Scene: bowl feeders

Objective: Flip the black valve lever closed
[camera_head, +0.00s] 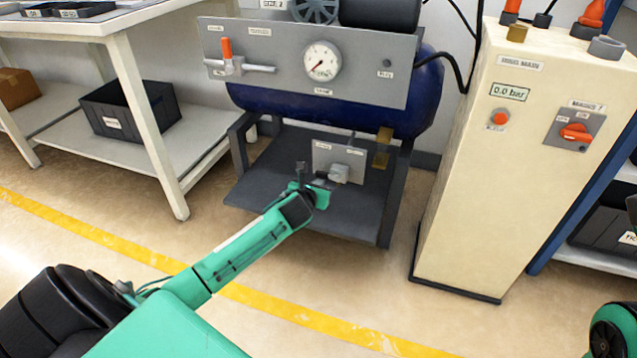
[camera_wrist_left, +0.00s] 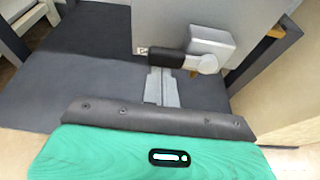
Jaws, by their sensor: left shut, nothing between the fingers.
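The black valve lever (camera_wrist_left: 168,57) shows in the left wrist view. It points left from a silver pivot on a grey valve body (camera_wrist_left: 211,42), roughly level in that picture. In the head view the valve body (camera_head: 340,172) sits on a small grey panel (camera_head: 351,151) below the blue tank; the lever is hard to make out there beside my gripper. My left gripper (camera_head: 326,184) is at the valve. In the left wrist view its grey fingers (camera_wrist_left: 160,75) are shut and empty, their tips right by the lever's underside. I cannot tell whether they touch it.
The blue tank (camera_head: 300,108) carries an upper panel with a gauge (camera_head: 322,61) and an orange-handled valve (camera_head: 227,52). A cream cabinet (camera_head: 490,170) stands to the right. A white bench (camera_head: 128,70) stands left. The floor in front is clear.

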